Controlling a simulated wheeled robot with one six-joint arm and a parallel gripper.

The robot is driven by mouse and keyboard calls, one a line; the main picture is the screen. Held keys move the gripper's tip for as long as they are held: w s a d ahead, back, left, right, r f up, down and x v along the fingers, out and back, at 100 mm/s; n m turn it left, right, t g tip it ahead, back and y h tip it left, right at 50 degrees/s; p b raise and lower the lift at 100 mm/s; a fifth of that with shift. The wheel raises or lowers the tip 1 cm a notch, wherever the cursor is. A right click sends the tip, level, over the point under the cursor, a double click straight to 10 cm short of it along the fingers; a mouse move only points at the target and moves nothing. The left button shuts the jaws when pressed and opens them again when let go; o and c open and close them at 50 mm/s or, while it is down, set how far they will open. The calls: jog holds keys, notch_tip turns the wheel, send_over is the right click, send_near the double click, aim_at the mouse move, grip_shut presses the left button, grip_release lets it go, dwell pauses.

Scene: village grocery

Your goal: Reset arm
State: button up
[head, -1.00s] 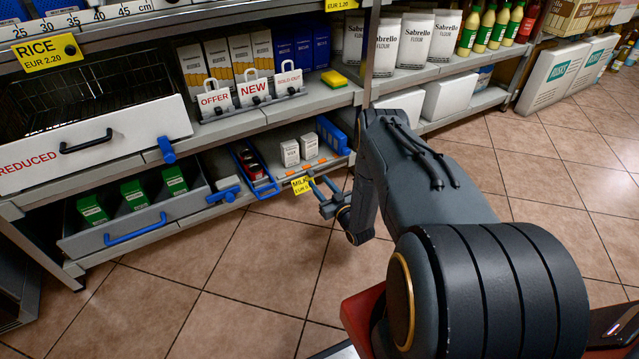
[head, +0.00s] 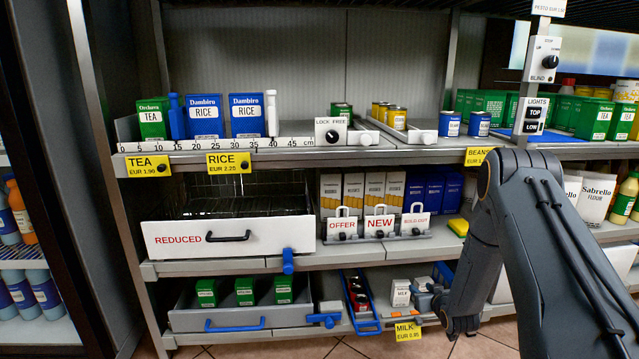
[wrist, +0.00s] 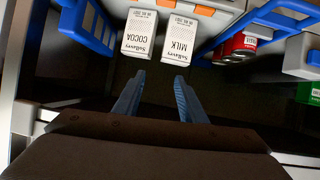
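My gripper (wrist: 157,92) is open and empty in the wrist view, its two blue fingers apart with dark space between them. Ahead of the fingertips, apart from them, stand a white cocoa carton (wrist: 139,33) and a white milk carton (wrist: 178,38), both with lettering upside down in that view. In the head view my arm reaches in from the lower right, bent down to the lower shelf.
A blue-railed tray with red cans (head: 360,300) stands left of the cartons; the cans also show in the wrist view (wrist: 240,45). A white REDUCED drawer (head: 225,240) and a drawer with green boxes (head: 245,318) are farther left. Shelf edges surround my gripper.

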jog(key=s+a+r+g, duration=0.3)
jog(key=s+a+r, duration=0.1)
jog(key=r, duration=0.6)
jog(key=s+a+r+g, duration=0.2)
jog(key=s+a+r, duration=0.25)
jog(key=s, duration=0.65)
jog(key=s+a+r+m+g, duration=0.1)
jog(key=s+a+r+g, duration=0.3)
jog(key=s, duration=0.8)
jog(key=s+a+r+g, duration=0.1)
jog(key=s+a+r, duration=0.1)
jog(key=s+r, duration=0.65)
jog(key=s+a+r+n+g+y, duration=0.1)
jog(key=s+a+r+n, duration=0.15)
jog(key=s+a, duration=0.65)
jog(key=s+a+r+n+g+y, duration=0.1)
jog(key=s+a+r+n+g, duration=0.15)
jog(key=s+a, duration=0.75)
jog(key=d+r+m+h+p, duration=0.1)
jog(key=d+r+m+p, duration=0.1)
jog(key=d+r+p, duration=0.7)
jog(key=w+d+r+m+h+p, duration=0.1)
jog(key=d+r+m+p, duration=0.2)
jog(key=d+r+p, duration=0.6)
notch_tip(320, 180, up, 8)
jog(key=p, duration=1.6)
jog(key=shift+w+d+p, duration=0.3)
jog(key=shift+d, duration=0.05)
jog(key=shift+d+f+t, duration=0.1)
jog(key=shift+t, duration=0.15)
